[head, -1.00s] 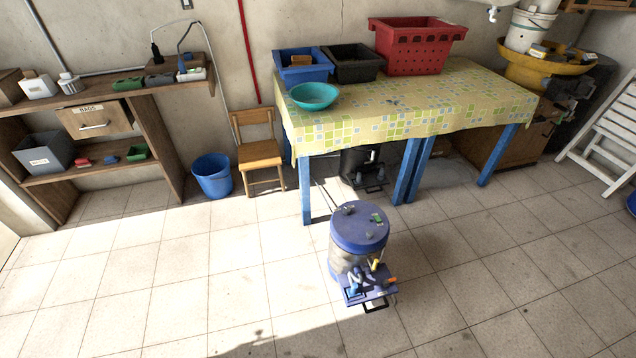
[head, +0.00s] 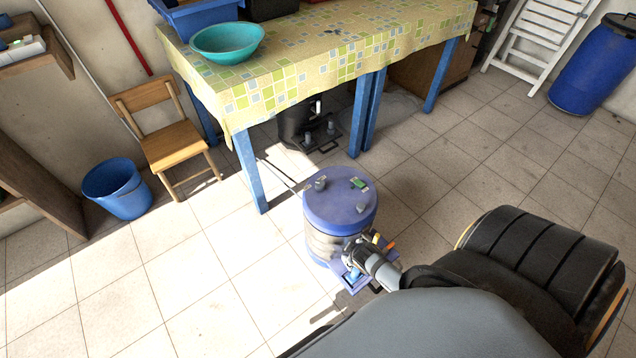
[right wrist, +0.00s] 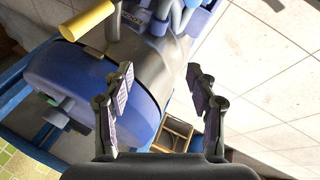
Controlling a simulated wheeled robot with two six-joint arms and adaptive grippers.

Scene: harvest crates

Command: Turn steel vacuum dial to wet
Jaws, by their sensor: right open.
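The steel vacuum (head: 322,245) stands on the floor in the head view, with a blue lid (head: 340,204) and a blue front panel with small yellow and orange parts. My right gripper (head: 358,254) is in front of and over this panel and hides much of it. In the right wrist view my right gripper (right wrist: 160,76) is open, nothing between its fingers. Beyond it show the steel body (right wrist: 145,52), the blue lid (right wrist: 85,85), a yellow handle (right wrist: 88,20) and blue panel parts (right wrist: 180,15) at the top. I cannot make out the dial's setting. My left gripper is not in view.
A table (head: 300,78) with a patterned cloth stands behind the vacuum, a darker vacuum (head: 295,125) under it. A wooden chair (head: 172,140) and blue bucket (head: 118,188) are at the left. A blue drum (head: 595,68) is at back right. Floor left of the vacuum is clear.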

